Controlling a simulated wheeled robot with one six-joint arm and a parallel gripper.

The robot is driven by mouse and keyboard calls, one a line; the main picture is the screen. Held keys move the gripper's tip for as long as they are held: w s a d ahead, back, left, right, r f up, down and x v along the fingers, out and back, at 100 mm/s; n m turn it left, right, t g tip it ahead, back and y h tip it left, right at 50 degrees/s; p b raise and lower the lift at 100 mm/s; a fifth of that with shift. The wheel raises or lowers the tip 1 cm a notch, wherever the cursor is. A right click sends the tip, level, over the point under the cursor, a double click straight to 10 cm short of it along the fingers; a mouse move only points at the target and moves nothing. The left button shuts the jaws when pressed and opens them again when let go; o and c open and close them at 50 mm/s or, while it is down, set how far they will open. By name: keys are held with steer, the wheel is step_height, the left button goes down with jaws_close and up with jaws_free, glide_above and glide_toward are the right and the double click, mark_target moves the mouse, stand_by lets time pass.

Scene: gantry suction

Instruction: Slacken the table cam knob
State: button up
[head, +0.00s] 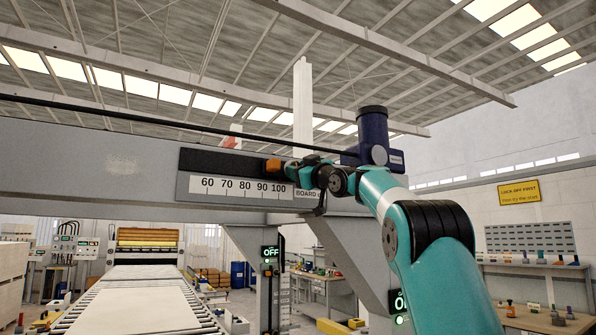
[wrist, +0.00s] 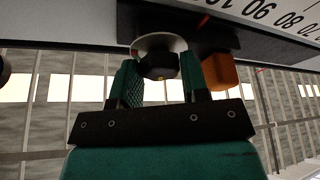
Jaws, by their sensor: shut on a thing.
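The cam knob (wrist: 158,64) shows in the wrist view as a dark round knob in front of a pale disc, on the underside of the dark rail as pictured. My gripper (wrist: 160,72) has one teal finger on each side of it and is shut on it. In the head view my gripper (head: 303,172) is at the right end of the scale on the beam. The knob is hidden there behind my gripper and wrist.
An orange block (wrist: 219,72) sits close beside the knob and my finger; it also shows in the head view (head: 273,165). A scale plate (head: 240,187) lies below the dark rail (head: 222,162). A dark blue motor housing (head: 373,135) stands just right of my wrist.

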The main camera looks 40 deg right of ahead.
steer(key=shift+s+r, duration=0.1)
steer(key=shift+r, duration=0.05)
steer(key=o, duration=0.9)
steer(key=b+v, duration=1.1)
steer(key=v, duration=0.6)
steer(key=shift+s, duration=0.15)
